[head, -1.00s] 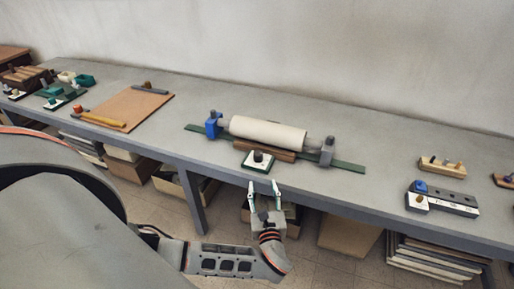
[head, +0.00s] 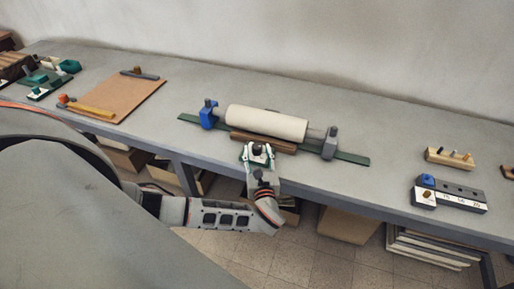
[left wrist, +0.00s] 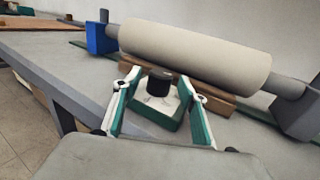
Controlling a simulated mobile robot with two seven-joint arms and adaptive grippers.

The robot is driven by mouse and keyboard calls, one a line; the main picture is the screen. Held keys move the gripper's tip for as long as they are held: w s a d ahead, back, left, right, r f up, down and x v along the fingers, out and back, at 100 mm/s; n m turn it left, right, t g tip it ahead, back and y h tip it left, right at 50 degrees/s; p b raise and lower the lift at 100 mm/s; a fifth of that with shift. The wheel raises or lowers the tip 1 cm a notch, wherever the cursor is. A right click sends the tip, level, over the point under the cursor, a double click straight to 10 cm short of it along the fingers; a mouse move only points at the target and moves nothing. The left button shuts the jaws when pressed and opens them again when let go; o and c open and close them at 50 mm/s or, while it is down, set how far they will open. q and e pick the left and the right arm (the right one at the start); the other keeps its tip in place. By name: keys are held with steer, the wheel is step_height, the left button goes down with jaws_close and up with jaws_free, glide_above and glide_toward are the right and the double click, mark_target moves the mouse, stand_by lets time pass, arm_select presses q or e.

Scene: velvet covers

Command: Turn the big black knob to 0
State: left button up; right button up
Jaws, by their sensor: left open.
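The big black knob (left wrist: 159,83) stands on a white-topped green block at the front of the roller stand; it also shows in the head view (head: 257,149). The white dial plate (left wrist: 167,101) around the knob is partly visible, and its markings are too small to read. My left gripper (left wrist: 160,88) is open, its two fingers on either side of the knob block; in the head view it is at the bench's front edge (head: 257,154). I cannot tell whether the fingers touch the knob. My right gripper is not in view.
A cream roller (head: 266,123) lies between a blue bracket (head: 208,115) and a grey bracket (head: 330,143), just behind the knob. A wooden bar (left wrist: 215,100) lies close behind the block. A slotted block with a blue piece (head: 449,195) stands to the right. Bench between is clear.

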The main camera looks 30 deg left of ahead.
arm_select(q)
steer(key=shift+x, duration=1.1)
steer(key=c, duration=1.1)
